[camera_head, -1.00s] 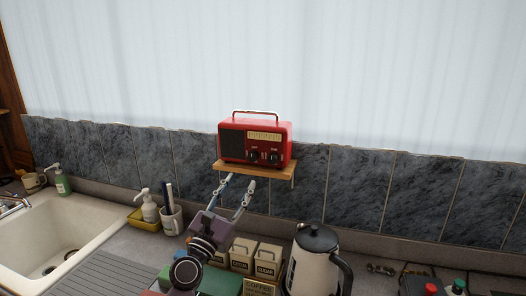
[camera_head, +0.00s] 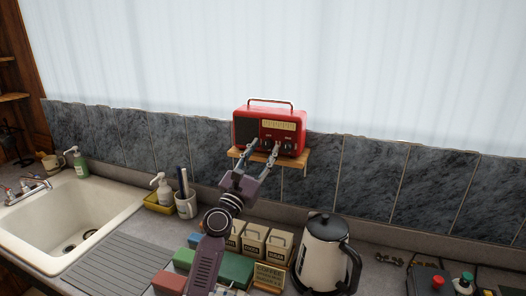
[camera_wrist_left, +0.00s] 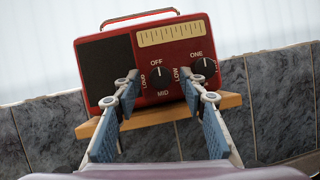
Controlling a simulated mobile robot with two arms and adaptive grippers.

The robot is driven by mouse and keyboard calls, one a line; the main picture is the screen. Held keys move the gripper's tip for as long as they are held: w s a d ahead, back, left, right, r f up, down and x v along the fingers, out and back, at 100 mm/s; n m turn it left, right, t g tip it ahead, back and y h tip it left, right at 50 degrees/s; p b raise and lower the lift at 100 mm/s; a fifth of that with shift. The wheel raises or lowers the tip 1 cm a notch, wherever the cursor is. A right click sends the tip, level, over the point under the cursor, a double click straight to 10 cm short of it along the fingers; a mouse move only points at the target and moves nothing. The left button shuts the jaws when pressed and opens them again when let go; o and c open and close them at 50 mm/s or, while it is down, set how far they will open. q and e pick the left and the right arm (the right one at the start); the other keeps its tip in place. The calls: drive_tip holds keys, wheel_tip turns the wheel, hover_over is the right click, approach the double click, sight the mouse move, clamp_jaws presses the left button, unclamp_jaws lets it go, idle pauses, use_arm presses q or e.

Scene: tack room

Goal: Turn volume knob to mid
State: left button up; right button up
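The red radio (camera_head: 270,112) sits on a small wooden shelf on the tiled wall. In the left wrist view its left black knob (camera_wrist_left: 160,79) has OFF above, MID below, LOUD at left and LOW at right. The knob's white mark appears to point up towards OFF. A second black knob (camera_wrist_left: 204,67), marked ONE, is to its right, partly hidden by a finger. My left gripper (camera_head: 263,149) is open in front of the radio. In the left wrist view its fingers (camera_wrist_left: 160,90) stand on either side of the left knob; contact is not clear. My right gripper is not in view.
The wooden shelf (camera_head: 300,160) lies just under the radio and close to my fingers. Below on the counter stand a kettle (camera_head: 325,255), several canisters (camera_head: 278,243) and a cup of brushes (camera_head: 186,206). A sink (camera_head: 75,210) is at left.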

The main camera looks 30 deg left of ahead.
use_arm(q)
drive_tip(key=c, duration=0.5)
clamp_jaws()
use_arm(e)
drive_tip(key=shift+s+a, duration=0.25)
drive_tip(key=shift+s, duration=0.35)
